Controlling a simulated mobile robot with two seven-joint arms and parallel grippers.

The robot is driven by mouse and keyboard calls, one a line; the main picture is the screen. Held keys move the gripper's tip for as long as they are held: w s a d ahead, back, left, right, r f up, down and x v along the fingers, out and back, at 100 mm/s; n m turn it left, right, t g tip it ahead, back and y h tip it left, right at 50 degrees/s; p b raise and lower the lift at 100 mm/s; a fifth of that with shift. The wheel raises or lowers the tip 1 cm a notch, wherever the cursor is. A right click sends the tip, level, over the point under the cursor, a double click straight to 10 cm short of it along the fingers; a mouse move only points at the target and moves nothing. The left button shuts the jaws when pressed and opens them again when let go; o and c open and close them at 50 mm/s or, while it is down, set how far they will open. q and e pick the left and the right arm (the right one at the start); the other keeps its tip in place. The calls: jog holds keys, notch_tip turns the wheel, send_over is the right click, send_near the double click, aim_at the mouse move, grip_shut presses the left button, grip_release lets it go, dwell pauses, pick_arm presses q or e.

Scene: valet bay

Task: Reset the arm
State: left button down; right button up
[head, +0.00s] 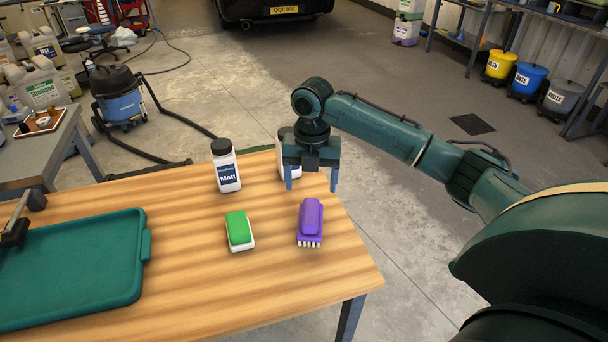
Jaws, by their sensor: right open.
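My right gripper (311,182) is in the head view above the far right part of the wooden table. Its two blue fingers point down, are spread apart and have nothing between them. A white bottle (288,170) stands behind the gripper and is mostly hidden by it. A purple brush (310,217) with white bristles lies on the table nearer to me, below the gripper. My right arm reaches in from the right edge. My left gripper does not show.
A white bottle labelled Matt (226,168) and a green-topped white block (239,231) are on the wooden table (200,290). A green tray (70,265) fills its left side. A blue vacuum (118,98) stands beyond. Right of the table is open floor.

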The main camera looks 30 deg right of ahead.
jog(key=s+a+f+m, duration=0.3)
jog(key=s+a, duration=0.1)
jog(key=s+a+f+m+t+y, duration=0.1)
jog(key=s+a+f+m, duration=0.2)
jog(key=a+f, duration=0.1)
jog(key=s+a+f+m+y, duration=0.1)
jog(key=s+a+f+m, duration=0.2)
jog(key=a, duration=0.3)
jog(key=shift+s+f+t, duration=0.3)
jog(key=shift+s+f, duration=0.1)
jog(key=shift+s, duration=0.45)
jog(key=s+d+m+t+h, duration=0.2)
jog(key=s+d+m, duration=0.2)
jog(key=s+m, duration=1.15)
pick_arm(q)
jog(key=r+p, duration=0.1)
jog(key=p, duration=0.2)
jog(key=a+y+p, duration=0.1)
jog(key=p, duration=0.1)
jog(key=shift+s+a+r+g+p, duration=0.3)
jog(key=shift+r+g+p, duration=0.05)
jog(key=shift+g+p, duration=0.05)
pick_arm(e)
jog(key=w+a+m+t+y, duration=0.1)
jog(key=w+a+t+y, duration=0.2)
jog(key=w+a+t, duration=0.3)
jog(key=shift+w+f+t, duration=0.35)
jog(key=shift+w+t, duration=0.05)
jog(key=shift+w, duration=0.4)
